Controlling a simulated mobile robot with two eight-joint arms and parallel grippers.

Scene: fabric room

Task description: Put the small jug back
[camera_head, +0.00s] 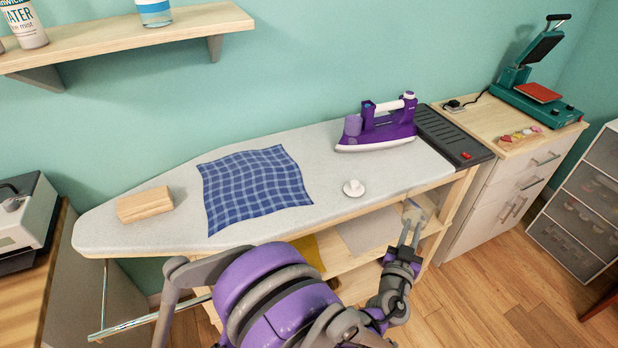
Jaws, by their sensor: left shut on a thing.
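My left gripper (410,233) is low at the right front of the ironing board, over the wooden shelf under it. Its fingers are shut on a small pale, see-through thing (413,210) that I take to be the small jug. The jug's shape, its handle and any contents are too small and faint to make out. It is apart from the board's top and in front of its edge. My right gripper is not in view.
The ironing board (330,222) holds a wooden block (145,204), blue checked cloth (253,188), white knobbed piece (353,188) and purple iron (377,125). A cabinet (518,180) with a heat press (537,85) stands right. A wall shelf (130,38) hangs at upper left.

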